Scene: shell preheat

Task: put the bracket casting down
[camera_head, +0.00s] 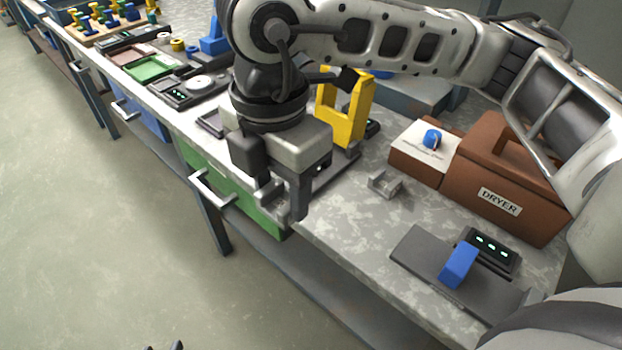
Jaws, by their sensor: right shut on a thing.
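My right gripper (271,186) hangs over the front edge of the bench, fingers pointing down. It is shut on a small light-grey metal piece, the bracket casting (269,190), which shows only partly between the fingers. I cannot tell whether the casting touches anything below. A similar small grey bracket-shaped piece (385,183) sits on the bench to the right of the gripper. Small dark tips at the bottom edge may be part of my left gripper (165,347); their state cannot be made out.
A yellow U-shaped frame (345,115) stands behind the gripper. The brown box labelled DRYER (500,175) is at the right, with a blue knob (432,139) beside it. A dark plate (420,255) with a blue block (459,265) lies in front. Bench surface (345,222) between is clear.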

